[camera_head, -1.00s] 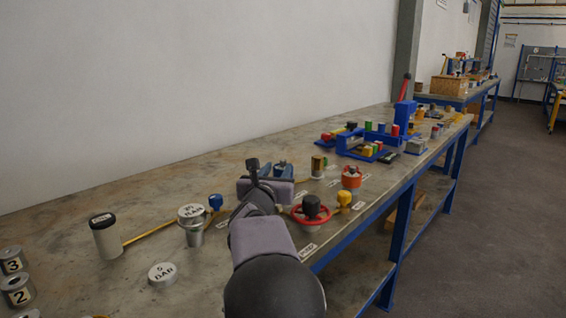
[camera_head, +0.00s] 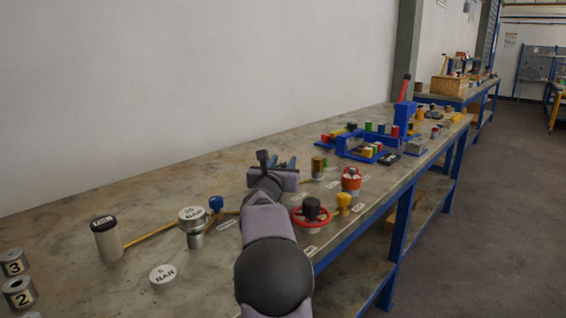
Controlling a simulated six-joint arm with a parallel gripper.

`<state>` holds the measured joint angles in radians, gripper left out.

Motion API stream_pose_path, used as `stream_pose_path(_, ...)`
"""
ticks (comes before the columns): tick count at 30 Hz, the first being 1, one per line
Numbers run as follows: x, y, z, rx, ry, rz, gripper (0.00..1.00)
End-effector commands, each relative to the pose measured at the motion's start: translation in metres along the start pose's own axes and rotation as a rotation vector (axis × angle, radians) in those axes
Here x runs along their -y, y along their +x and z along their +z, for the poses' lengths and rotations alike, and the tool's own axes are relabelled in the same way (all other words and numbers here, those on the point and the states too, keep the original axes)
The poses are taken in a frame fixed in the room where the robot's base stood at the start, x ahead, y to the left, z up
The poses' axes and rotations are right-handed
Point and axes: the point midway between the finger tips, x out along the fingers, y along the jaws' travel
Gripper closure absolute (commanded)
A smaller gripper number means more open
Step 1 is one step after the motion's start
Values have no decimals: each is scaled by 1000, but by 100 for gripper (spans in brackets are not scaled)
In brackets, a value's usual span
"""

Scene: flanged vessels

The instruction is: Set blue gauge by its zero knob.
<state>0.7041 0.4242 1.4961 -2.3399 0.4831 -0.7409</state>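A small blue fitting (camera_head: 216,204), which looks like the blue gauge, stands beside a metal cylinder with a white labelled cap (camera_head: 193,222). Its zero knob is too small to make out. My gripper (camera_head: 284,163) is seen from behind, above the bench, to the right of and farther back than the blue fitting. Its two bluish fingers show as separate prongs and look open, with nothing seen between them. My arm hides part of the bench below it.
A red handwheel (camera_head: 311,213), a yellow fitting (camera_head: 343,203) and an orange-red vessel (camera_head: 351,180) stand right of my arm. Blue racks (camera_head: 375,140) stand farther back.

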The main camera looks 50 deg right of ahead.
Motion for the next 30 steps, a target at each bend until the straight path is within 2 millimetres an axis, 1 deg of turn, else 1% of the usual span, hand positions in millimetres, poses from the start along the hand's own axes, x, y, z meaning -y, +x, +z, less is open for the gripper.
stream_pose_path(8,0,1,0,0,0,0,65)
stream_pose_path(11,0,1,0,0,0,0,87)
stream_pose_path(12,0,1,0,0,0,0,96)
stream_pose_path(13,0,1,0,0,0,0,100)
stream_pose_path(22,-2,2,4,1,1,-30,100)
stream_pose_path(30,-3,2,8,1,1,-181,100)
